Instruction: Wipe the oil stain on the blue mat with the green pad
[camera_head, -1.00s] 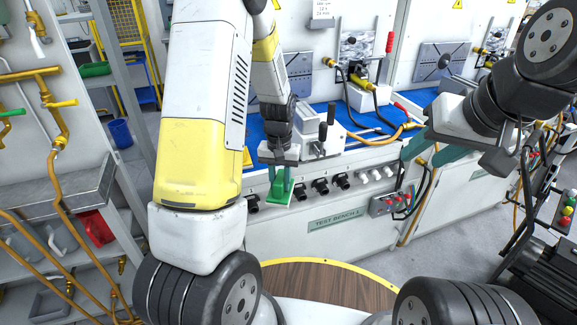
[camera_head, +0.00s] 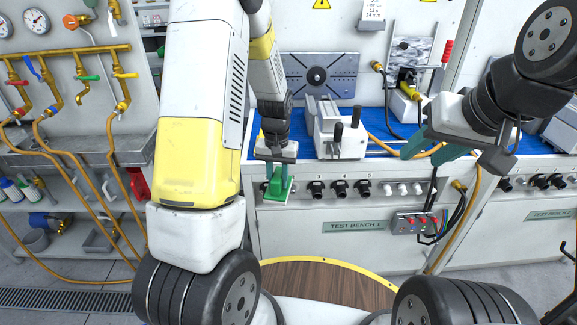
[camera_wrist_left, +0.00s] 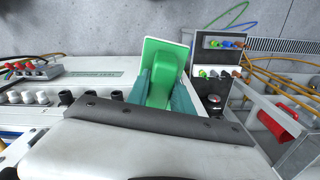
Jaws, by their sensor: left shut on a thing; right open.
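My left gripper (camera_head: 277,178) is shut on the green pad (camera_head: 276,197) and holds it in front of the test bench, near the bench top's front edge. In the left wrist view the green pad (camera_wrist_left: 162,72) sits between the two teal fingers. The blue mat (camera_head: 376,148) covers the bench top; much of it is behind my left arm and the equipment. I cannot make out the oil stain in either view. My right gripper (camera_head: 428,150) is open and empty, in front of the right part of the bench.
A grey-white vise-like fixture (camera_head: 338,135) with black handles stands on the mat right of my left gripper. Knobs and a red-button box (camera_head: 418,223) line the bench front. A pipe rack with orange hoses (camera_head: 60,95) and a shelf sink (camera_head: 90,155) stand at the left.

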